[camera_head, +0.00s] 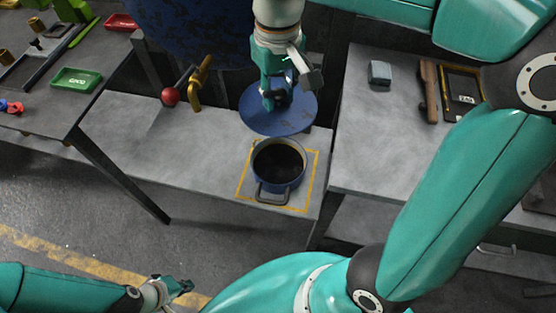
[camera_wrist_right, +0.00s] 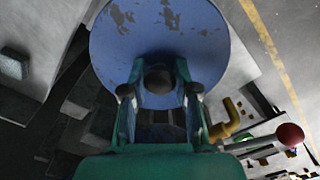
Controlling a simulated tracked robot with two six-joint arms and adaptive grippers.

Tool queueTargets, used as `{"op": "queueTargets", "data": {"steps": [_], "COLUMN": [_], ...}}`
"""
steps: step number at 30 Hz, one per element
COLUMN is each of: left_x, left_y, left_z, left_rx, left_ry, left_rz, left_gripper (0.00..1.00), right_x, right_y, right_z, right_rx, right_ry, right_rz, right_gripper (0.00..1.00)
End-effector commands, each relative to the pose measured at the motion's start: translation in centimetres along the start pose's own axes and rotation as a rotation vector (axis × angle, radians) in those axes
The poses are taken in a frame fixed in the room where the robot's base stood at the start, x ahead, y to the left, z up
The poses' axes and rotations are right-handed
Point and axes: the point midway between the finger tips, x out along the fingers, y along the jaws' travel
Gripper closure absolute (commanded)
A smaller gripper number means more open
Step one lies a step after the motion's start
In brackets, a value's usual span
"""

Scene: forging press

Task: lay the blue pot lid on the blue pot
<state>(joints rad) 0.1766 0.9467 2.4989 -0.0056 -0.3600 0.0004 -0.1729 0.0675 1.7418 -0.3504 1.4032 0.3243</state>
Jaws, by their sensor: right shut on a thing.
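The blue pot lid (camera_head: 281,118) is a worn blue disc in the head view, held over the bench just behind the blue pot. My right gripper (camera_head: 277,98) is shut on the lid's knob from above. In the right wrist view the lid (camera_wrist_right: 160,27) and its dark knob (camera_wrist_right: 157,79) show between the fingers of my right gripper (camera_wrist_right: 158,92). The blue pot (camera_head: 279,165) stands open, dark inside, within a yellow square, with one handle towards the front. The lid's front edge lies close to the pot's back rim. My left gripper (camera_head: 178,286) is at the lower left, empty, far from the pot.
A red-knobbed lever (camera_head: 170,97) and a yellow pipe (camera_head: 201,82) stand left of the lid. A large blue drum (camera_head: 195,30) hangs behind. The right bench holds a grey block (camera_head: 379,73) and a wooden-handled tool (camera_head: 428,90). The bench left of the pot is clear.

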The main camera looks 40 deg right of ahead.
Motion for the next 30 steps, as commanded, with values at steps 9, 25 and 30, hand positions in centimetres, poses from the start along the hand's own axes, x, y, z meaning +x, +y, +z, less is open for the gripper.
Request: {"op": "queueTargets", "data": {"steps": [9, 25, 30], "left_x": [0.8, 1.3, 1.4], "left_y": [-0.3, -0.5, -0.5], "left_z": [0.0, 0.0, 0.0], "left_rx": [0.000, 0.000, 0.000], "left_ry": [0.000, 0.000, 0.000], "left_rz": [0.000, 0.000, 0.000], "left_gripper": [1.00, 1.00, 1.00], "right_x": [6.9, 15.5, 17.9], "right_y": [0.1, 0.1, 0.1], "right_z": [0.3, 0.2, 0.3], "right_rx": [0.000, 0.001, 0.000], "right_ry": [-0.010, -0.003, -0.006], "right_rz": [0.001, 0.000, 0.000], "right_gripper": [1.00, 1.00, 1.00]}}
